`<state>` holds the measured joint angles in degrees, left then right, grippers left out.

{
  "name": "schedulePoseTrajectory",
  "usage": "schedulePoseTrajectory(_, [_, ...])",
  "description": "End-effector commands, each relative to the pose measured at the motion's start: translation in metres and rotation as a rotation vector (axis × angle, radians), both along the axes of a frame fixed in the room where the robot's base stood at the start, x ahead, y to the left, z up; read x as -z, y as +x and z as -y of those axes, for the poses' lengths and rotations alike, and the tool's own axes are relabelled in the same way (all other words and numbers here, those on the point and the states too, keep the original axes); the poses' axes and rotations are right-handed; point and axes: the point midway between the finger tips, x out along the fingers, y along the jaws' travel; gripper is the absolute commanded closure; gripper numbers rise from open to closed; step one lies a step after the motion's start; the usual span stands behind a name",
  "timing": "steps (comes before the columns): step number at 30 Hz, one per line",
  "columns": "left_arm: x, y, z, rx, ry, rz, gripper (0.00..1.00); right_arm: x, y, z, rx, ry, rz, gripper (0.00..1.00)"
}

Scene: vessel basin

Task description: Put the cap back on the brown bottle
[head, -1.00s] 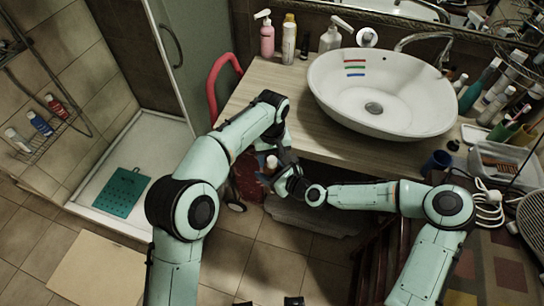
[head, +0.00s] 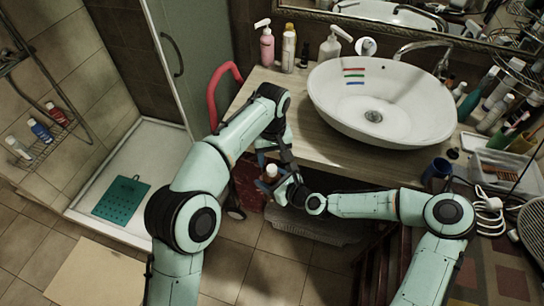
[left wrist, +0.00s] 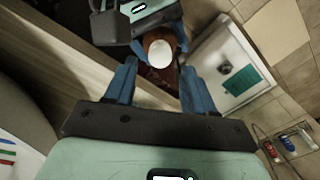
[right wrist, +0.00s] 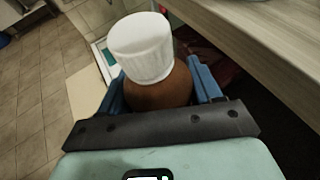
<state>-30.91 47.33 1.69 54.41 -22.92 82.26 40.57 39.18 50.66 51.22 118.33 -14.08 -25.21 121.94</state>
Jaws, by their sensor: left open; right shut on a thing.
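The brown bottle (right wrist: 160,92) is held between the fingers of my right gripper (right wrist: 162,88), which is shut on it. The white cap (right wrist: 141,47) sits on top of the bottle's neck; whether it is fully seated I cannot tell. The left wrist view looks onto the cap (left wrist: 161,53), with brown bottle around it. My left gripper (left wrist: 158,88) is open and empty, its two blue fingers apart and pointing toward the cap without closing on it. In the head view the cap (head: 271,169) and bottle are small, between the two grippers, in front of the counter.
The wooden counter (head: 290,110) with the white basin (head: 335,115) lies just behind the arms. A blue cup (head: 437,170) stands near its right front. A red curved handle (head: 213,95) rises left of the counter. The tiled floor in front is mostly free.

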Motion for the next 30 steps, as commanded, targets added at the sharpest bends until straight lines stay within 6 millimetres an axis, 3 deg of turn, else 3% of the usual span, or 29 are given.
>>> schedulePoseTrajectory(18, [-0.034, 0.0, 0.0, -0.279, 0.001, 0.0, 0.46, -0.001, 0.0, 0.0, 0.0, 0.0, 0.001, 1.0])
schedulePoseTrajectory(30, [-0.032, 0.0, 0.0, -0.284, 0.001, -0.001, 0.46, -0.001, 0.0, 0.0, 0.0, 0.0, 0.001, 1.0])
